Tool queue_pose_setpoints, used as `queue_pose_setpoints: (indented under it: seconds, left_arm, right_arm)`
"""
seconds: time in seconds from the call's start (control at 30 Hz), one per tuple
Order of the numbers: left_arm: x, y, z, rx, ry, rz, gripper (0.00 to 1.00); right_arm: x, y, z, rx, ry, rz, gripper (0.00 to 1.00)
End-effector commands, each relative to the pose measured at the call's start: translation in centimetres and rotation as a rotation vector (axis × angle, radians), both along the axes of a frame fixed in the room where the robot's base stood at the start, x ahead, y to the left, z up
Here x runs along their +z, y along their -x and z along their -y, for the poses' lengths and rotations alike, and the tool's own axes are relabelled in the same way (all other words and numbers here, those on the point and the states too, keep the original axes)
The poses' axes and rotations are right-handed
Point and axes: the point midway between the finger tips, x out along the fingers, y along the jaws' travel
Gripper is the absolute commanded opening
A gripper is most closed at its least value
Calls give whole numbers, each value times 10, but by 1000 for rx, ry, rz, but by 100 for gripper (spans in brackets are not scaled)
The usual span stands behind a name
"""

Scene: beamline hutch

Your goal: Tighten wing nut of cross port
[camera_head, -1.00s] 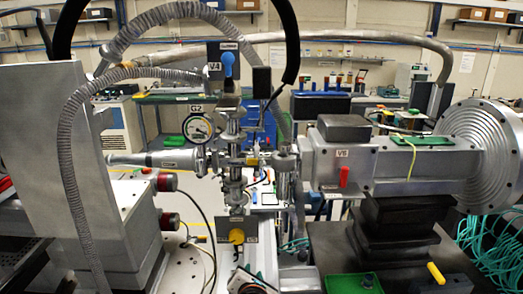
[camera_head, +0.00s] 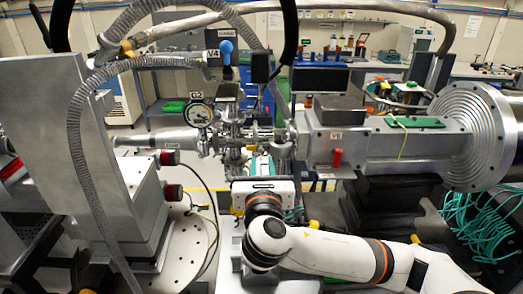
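The metal cross port (camera_head: 240,135) sits in the middle of the beam pipe, between a tapered pipe on the left and a boxy grey chamber on the right. Its clamps and fittings are small, and I cannot make out the wing nut for sure. My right arm comes in from the lower right. My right gripper (camera_head: 262,187) is just below and in front of the cross port and points away from me. Its white body hides its fingertips and the lower fittings. I cannot tell whether it touches anything. My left gripper is not in view.
A round gauge (camera_head: 198,114) and a blue-handled valve (camera_head: 226,48) stand close to the cross port. A ribbed hose (camera_head: 74,150) hangs at the left. A perforated plate (camera_head: 182,245) lies lower left.

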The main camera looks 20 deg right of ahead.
Motion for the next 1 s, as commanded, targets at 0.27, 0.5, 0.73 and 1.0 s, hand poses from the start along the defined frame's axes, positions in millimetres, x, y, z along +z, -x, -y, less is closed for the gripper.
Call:
queue_pose_setpoints:
  seconds: [0.27, 0.5, 0.73, 1.0]
  left_arm:
    - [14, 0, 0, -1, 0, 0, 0]
    - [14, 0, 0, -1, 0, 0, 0]
    - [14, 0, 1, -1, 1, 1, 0]
    - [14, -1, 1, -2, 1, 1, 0]
  right_arm:
    - [1, -31, 9, -1, -1, 0, 25]
    - [0, -35, 10, 1, -1, -1, 25]
    - [0, -34, 10, 1, -1, -1, 4]
    - [0, -34, 10, 1, -4, 0, 0]
